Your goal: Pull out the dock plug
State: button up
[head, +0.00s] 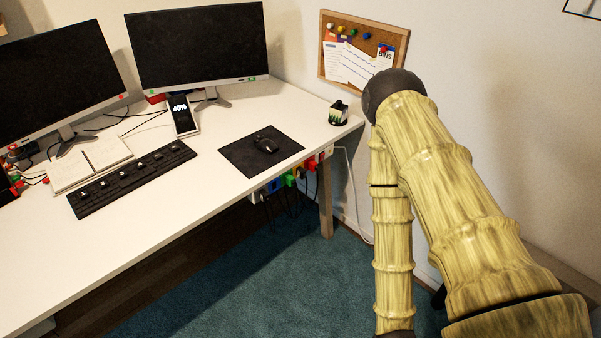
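A power strip (328,152) is fixed along the right underside of the desk edge. Several coloured plugs sit in it: a blue plug (273,186), a green plug (290,180) and a red plug (311,163) among them. Dark cables hang below them. I cannot tell which one is the dock plug; any labels are too small to read. A phone showing 40% (181,104) stands on the desk between the monitors and the mouse mat. My arm fills the right side, to the right of the strip. My gripper is outside the picture.
The white desk (215,185) carries two monitors, a keyboard (133,178), an open notebook (90,162) and a mouse (265,143) on a black mat. A white cable (352,190) runs down the wall. The teal carpet (270,285) before the desk is clear.

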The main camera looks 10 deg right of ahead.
aim_at(302, 172)
jog(key=u, duration=2.3)
jog(key=k, duration=0.5)
jog(key=z, duration=1.25)
